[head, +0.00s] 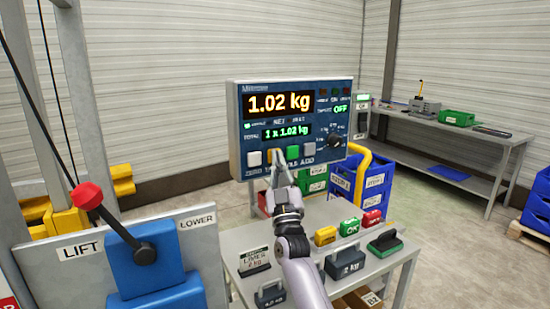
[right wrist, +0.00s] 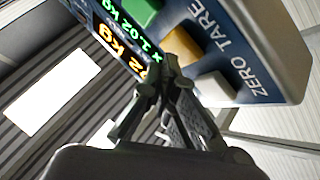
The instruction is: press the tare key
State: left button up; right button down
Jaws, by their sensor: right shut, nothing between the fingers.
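The blue-grey scale panel (head: 238,130) stands upright at the middle of the head view. Its upper display (head: 279,104) reads 1.02 kg and its lower line reads 1 x 1.02 kg. The yellow tare key (head: 273,154) sits between the white zero key (head: 254,159) and a green key (head: 292,152). My right gripper (head: 277,163) is shut and empty, its tips at the tare key and partly covering it and its label. In the right wrist view the fingertips (right wrist: 165,70) overlap the edge of the yellow key (right wrist: 185,46); I cannot tell whether they touch. My left gripper is out of view.
A grey key (head: 309,150) and a knob (head: 336,141) are right of the green key. Below the panel, a table holds weights (head: 345,263) and coloured blocks (head: 350,227). A lever with a red knob (head: 87,196) stands at the left. Blue bins (head: 375,180) stand behind.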

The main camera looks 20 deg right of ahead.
jog(key=shift+w, duration=0.4)
dwell(0.5)
jog(key=shift+s, duration=0.1)
jog(key=shift+s+p, duration=0.4)
jog(key=shift+s, duration=0.35)
jog(key=s+p, duration=0.2)
jog(key=s, duration=0.1)
jog(key=s+p, duration=0.1)
jog(key=s, duration=0.1)
jog(key=shift+d, duration=0.25)
